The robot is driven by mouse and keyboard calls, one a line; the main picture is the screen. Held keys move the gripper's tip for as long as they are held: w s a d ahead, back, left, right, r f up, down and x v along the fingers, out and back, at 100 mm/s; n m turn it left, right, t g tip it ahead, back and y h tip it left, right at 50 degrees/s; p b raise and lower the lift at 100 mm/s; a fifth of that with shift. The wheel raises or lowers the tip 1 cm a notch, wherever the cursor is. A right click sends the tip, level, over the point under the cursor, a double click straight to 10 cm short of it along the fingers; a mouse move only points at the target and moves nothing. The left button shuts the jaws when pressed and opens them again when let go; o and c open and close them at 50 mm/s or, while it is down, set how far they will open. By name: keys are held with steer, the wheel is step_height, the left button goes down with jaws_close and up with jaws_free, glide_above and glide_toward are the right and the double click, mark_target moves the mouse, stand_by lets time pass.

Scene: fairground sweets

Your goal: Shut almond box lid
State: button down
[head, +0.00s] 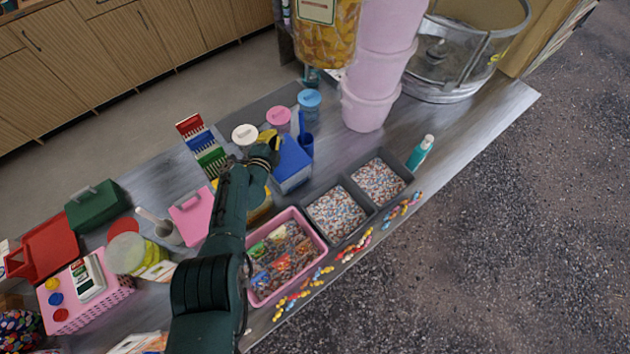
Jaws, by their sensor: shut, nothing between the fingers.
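A blue box (291,166) stands on the counter just right of my gripper; I cannot tell whether it is the almond box or whether its lid is up. My gripper (274,143) is shut and empty at the blue box's upper left edge; I cannot tell whether it touches it. A pink box (192,216) lies left of my arm, and a green box with a handle (95,205) and a red box (45,250) stand further left. No almonds or label can be made out. My arm hides part of the counter behind it.
Round tubs with white (244,134), pink (278,118) and blue (309,98) lids stand behind my gripper. A blue cup (305,146) stands close right. Grey trays of sweets (336,214) and a pink basket (311,233) lie in front. Pink buckets (367,108) stand behind right.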

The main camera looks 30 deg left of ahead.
steer(key=shift+s+f, duration=0.1)
steer(key=shift+f, duration=0.05)
step_height(320, 180, up, 6)
steer(key=p, duration=0.5)
steer(key=shift+a+f+p, duration=0.1)
steer(key=shift+p, duration=0.25)
steer(key=s+a+r+p, duration=0.2)
steer(key=s+r+p, duration=0.3)
steer(key=s+p, duration=0.1)
steer(key=shift+s+a+r+p, duration=0.2)
steer(key=shift+r+p, duration=0.1)
steer(key=shift+p, duration=0.4)
